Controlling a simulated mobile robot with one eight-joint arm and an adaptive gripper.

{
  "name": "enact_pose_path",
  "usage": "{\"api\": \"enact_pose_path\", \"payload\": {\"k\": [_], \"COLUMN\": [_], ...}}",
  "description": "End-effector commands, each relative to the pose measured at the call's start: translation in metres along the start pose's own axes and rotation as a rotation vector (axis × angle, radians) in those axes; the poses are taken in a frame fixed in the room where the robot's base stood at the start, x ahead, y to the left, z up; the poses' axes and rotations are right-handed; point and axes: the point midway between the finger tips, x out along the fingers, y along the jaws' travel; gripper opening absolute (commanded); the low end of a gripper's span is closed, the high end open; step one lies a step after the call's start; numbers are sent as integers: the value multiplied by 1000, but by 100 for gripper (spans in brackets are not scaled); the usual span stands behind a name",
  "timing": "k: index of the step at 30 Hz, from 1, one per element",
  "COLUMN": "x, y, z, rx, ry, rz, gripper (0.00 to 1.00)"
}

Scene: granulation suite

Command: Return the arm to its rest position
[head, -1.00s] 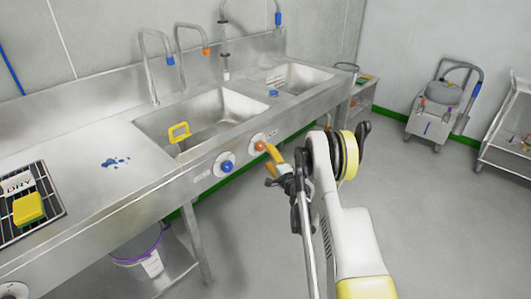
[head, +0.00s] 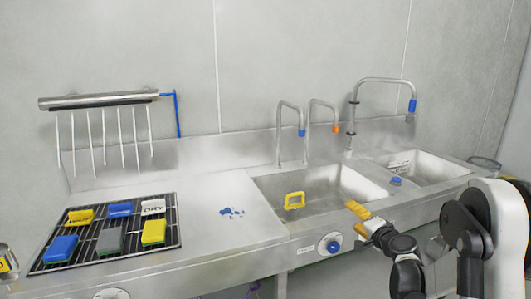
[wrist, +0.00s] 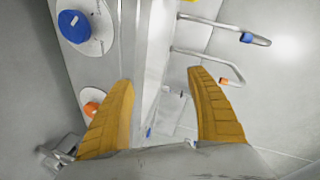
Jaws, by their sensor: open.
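My gripper (head: 361,219) is at the front edge of the steel sink counter, to the right of the blue knob (head: 333,247) in the head view. In the wrist view its two yellow fingers (wrist: 160,115) stand wide apart with nothing between them. The sink's front rim runs behind the fingers there. The blue knob (wrist: 73,26) and an orange knob (wrist: 95,108) lie left of the fingers in the wrist view. My arm reaches in from the right side of the head view.
The sink basin (head: 345,180) holds a yellow-framed item (head: 294,200). Blue-tipped and orange-tipped taps (head: 335,112) rise behind it. A black rack (head: 75,255) with several coloured blocks lies on the left counter.

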Motion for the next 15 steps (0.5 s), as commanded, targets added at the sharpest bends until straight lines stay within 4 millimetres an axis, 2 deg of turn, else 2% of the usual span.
{"api": "enact_pose_path", "payload": {"k": [1, 6, 10, 15], "x": [-12, -64, -116, -194], "y": [-24, -78, -102, -112], "z": [13, 59, 95, 137], "rx": [-50, -238, -380, -566], "ry": [-37, -160, -249, -355], "rz": [21, 111, 183, 284], "gripper": [66, 66, 66, 66]}}
